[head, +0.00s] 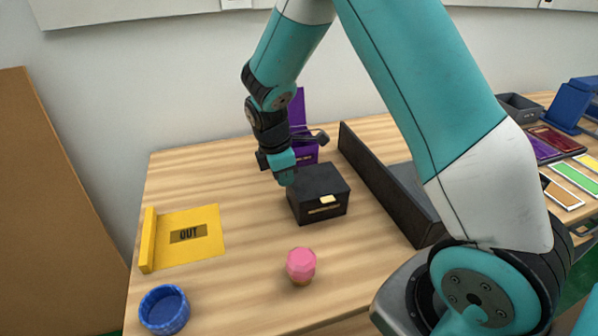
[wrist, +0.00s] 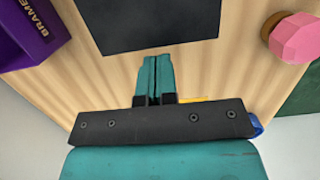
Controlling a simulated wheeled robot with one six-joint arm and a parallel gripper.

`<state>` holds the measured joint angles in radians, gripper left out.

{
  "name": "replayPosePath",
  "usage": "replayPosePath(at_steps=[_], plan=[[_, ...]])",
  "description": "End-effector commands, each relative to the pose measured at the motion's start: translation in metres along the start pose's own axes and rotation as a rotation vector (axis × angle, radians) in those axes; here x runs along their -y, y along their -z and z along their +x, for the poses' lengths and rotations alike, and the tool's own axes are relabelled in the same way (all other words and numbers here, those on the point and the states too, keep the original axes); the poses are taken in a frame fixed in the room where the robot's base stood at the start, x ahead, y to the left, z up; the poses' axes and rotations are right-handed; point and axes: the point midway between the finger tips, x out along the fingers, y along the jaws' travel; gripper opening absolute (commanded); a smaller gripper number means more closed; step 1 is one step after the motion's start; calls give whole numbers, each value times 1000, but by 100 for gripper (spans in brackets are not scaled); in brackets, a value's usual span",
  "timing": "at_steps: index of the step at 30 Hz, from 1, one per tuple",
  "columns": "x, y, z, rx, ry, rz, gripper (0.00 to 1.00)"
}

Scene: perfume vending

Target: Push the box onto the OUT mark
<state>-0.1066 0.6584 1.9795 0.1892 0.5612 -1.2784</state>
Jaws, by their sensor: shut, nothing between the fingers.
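The black box (head: 318,192) stands on the wooden table, with a small tan tag and a gold label on its front. The OUT mark (head: 205,250) is a yellow pad with a raised yellow bar along its left edge, left of the box and apart from it. My gripper (head: 287,180) is shut and empty at the box's back left corner. In the wrist view, the closed teal fingertips (wrist: 154,60) end close to the edge of the dark box top (wrist: 150,22). I cannot tell whether they touch it. A sliver of yellow shows behind my gripper.
A purple box (head: 297,112) stands behind my gripper. A pink faceted object (head: 301,264) stands in front of the black box. A round blue dish (head: 164,310) sits at front left. A long dark wall (head: 377,185) runs right of the box. Table between box and mark is clear.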

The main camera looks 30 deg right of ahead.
Motion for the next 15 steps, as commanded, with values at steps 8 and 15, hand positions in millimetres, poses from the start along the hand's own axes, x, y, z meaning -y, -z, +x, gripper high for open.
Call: replayPosePath(at_steps=[8,15], plan=[[1,-57,7,-1,3,8,0],[1,-101,15,-2,2,5,0]])
